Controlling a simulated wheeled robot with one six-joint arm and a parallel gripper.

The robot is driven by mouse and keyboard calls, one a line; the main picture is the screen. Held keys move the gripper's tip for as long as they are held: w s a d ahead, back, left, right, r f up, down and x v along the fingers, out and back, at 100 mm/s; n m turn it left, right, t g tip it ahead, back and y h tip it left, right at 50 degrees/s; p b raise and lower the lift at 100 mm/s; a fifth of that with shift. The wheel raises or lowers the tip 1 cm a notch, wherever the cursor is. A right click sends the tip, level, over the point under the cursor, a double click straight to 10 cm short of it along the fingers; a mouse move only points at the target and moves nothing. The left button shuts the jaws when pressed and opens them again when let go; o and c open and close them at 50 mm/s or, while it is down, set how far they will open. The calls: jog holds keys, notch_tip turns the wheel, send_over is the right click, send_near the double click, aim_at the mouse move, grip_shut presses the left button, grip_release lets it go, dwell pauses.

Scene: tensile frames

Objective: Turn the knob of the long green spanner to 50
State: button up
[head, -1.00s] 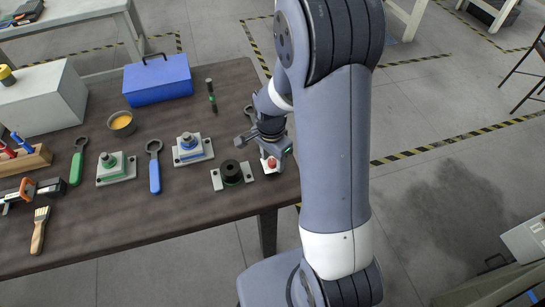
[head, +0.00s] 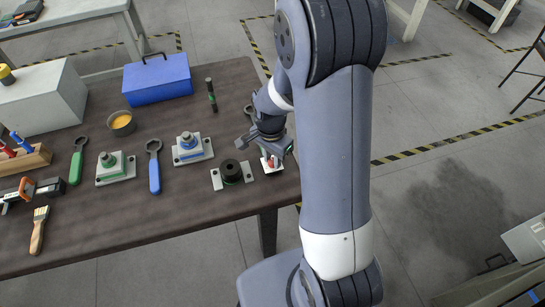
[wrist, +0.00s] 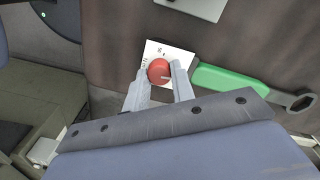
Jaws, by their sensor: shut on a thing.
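The red knob (wrist: 158,70) sits on a white plate (wrist: 154,47) with small scale marks, at the right edge of the table. A pale line on the knob points to the right in the wrist view; I cannot read the numbers. My gripper (wrist: 159,77) is shut on the knob, one finger on each side. A spanner with a green handle (wrist: 228,83) and dark ring end lies right beside the plate in the wrist view.
A black round fixture (head: 231,172) on a grey plate stands just left of the knob.

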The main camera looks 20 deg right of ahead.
jog(key=n+b, duration=0.1)
jog(key=n, duration=0.7)
jog(key=shift+n+b, duration=0.4)
jog(key=n, duration=0.4)
jog(key=shift+a+n, duration=0.1)
jog(key=shift+n, duration=0.2)
jog(key=shift+n+t+b, duration=0.3)
jog(key=shift+n+b, duration=0.1)
jog(key=shift+n, duration=1.3)
jog(key=o, duration=1)
